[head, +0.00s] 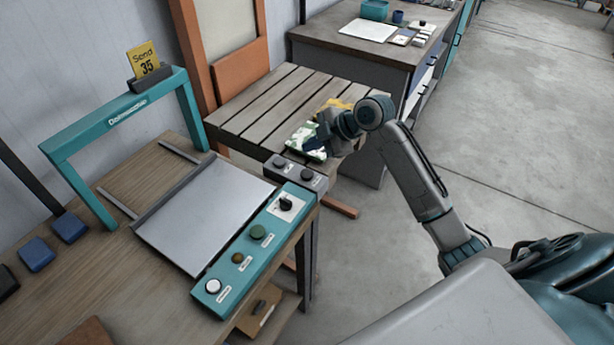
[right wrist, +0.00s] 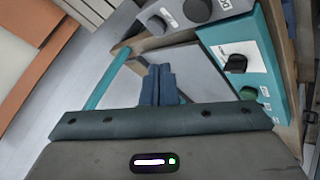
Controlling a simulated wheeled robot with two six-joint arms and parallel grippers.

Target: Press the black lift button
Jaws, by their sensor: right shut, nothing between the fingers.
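A grey control box (head: 293,172) with two round black buttons is at the far right corner of the workbench. In the right wrist view the black buttons (right wrist: 197,10) show at the top, beyond the fingers. My right gripper (head: 316,141) is shut and empty, a little above and behind the box, apart from the buttons. Its closed blue fingertips (right wrist: 158,75) show in the right wrist view. My left gripper is not in view.
A teal panel (head: 240,262) with a black rotary knob (head: 285,203) and green, brown and white buttons runs along the bench's front. A metal plate (head: 205,214) and teal arch (head: 120,118) stand beside it.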

